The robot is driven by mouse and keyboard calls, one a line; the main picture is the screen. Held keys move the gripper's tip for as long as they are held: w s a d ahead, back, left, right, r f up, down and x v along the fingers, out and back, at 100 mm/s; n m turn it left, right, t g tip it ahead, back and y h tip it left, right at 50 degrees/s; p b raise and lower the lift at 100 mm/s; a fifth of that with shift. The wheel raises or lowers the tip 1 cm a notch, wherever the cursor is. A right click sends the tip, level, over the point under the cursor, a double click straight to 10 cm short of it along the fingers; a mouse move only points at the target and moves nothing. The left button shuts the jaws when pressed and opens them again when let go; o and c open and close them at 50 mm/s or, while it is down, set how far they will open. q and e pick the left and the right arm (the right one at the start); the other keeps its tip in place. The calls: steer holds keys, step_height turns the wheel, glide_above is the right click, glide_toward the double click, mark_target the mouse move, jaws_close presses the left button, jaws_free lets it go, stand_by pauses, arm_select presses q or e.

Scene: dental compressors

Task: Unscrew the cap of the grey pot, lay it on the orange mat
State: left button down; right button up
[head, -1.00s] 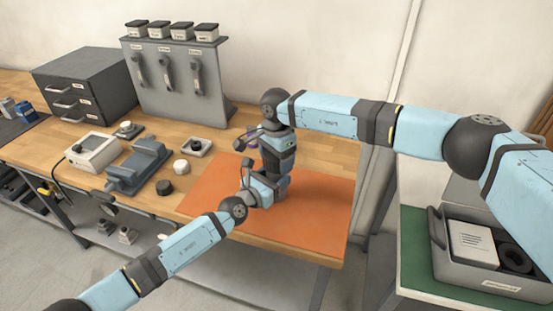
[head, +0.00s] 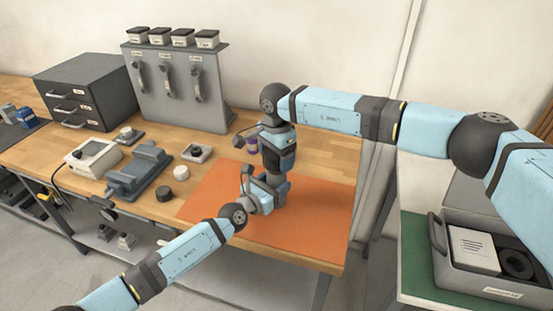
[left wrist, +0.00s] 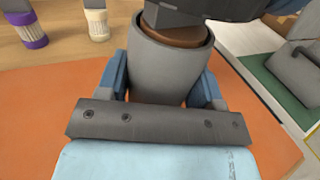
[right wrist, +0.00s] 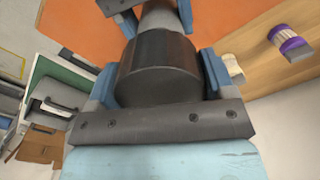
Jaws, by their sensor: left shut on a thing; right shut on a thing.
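The grey pot (left wrist: 165,62) stands over the orange mat (head: 225,205), between the blue fingers of my left gripper (left wrist: 163,85), which is shut on it. A brown band shows inside its upper rim. My right gripper (right wrist: 158,78) is above, shut on the dark, wide cap (right wrist: 158,68); the lighter pot lies beyond the cap in the right wrist view. I cannot tell whether cap and pot still touch. In the head view my left gripper (head: 268,190) and right gripper (head: 277,158) are stacked one over the other and hide most of the pot and cap.
A purple-banded item (left wrist: 27,30) and a pale ribbed one (left wrist: 97,20) stand behind the mat. Left of it are a dark knob (head: 164,187), a pale knob (head: 181,172) and a grey vice (head: 140,168). The mat's front and right parts are clear.

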steer(key=shift+r, duration=1.5)
arm_select(q)
steer(key=shift+c, duration=0.9)
jaws_free()
